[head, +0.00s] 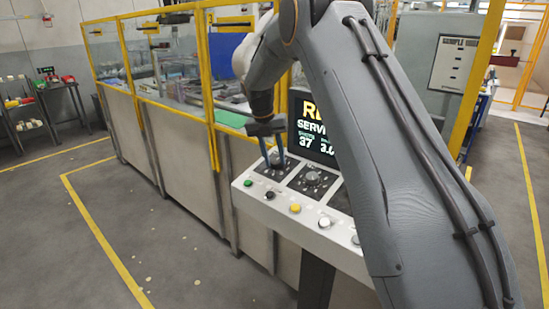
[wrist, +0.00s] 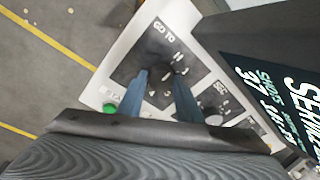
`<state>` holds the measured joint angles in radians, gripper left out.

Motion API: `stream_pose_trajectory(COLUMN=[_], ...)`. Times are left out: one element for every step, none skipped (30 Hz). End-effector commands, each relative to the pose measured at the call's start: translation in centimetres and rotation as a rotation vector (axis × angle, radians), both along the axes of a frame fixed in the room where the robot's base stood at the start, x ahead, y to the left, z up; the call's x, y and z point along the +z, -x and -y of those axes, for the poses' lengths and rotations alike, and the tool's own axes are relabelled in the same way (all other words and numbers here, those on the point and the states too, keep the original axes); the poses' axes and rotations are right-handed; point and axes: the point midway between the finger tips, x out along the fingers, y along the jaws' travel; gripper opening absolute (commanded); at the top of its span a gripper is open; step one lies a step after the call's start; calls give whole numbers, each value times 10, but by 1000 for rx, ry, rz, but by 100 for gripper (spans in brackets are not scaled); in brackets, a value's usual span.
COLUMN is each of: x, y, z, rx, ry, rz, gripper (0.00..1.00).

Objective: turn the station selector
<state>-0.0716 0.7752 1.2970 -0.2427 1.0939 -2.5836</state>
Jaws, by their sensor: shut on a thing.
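The station selector (head: 275,161) is a small knob on a dark square plate at the far left of the sloped control panel (head: 254,189). In the wrist view its plate (wrist: 130,68) reads "GO TO". My gripper (head: 276,153) reaches down onto this knob from above. In the wrist view the two blue-grey fingers of my gripper (wrist: 160,78) straddle the plate's middle and are shut on the knob. The knob itself is mostly hidden between the fingers, so its pointing direction cannot be read.
A second dial (head: 312,178) sits right of the selector. A green button (head: 248,183), a black one, a yellow button (head: 295,208) and a white button (head: 324,222) line the front edge. A screen (head: 308,125) stands behind, partly hidden by my arm. Yellow-framed fencing (head: 165,110) runs left.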

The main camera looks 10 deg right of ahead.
Motion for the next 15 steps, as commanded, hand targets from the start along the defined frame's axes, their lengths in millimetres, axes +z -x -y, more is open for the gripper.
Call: stream_pose_trajectory(x=[1, 1, 0, 1, 1, 0, 1, 0, 1, 1, 1, 0, 0, 0, 0], y=[-1, -1, -1, -1, -1, -1, -1, -1, -1, -1, 0, 0, 0, 0, 0], z=[0, 0, 0, 0, 0, 0, 0, 0, 0, 0, 0, 0, 0, 0, 0], rx=[0, 0, 0, 0, -1, -1, -1, -1, -1, -1, -1, -1, -1, -1, -2], ry=[0, 0, 0, 0, 0, 0, 0, 0, 0, 0, -1, 0, 0, 0, 0], rz=[2, 2, 2, 2, 2, 2, 2, 2, 2, 2, 1, 1, 1, 1, 1], gripper=[9, 9, 9, 9, 9, 9, 9, 35, 42, 47, 50, 50, 50, 50, 50])
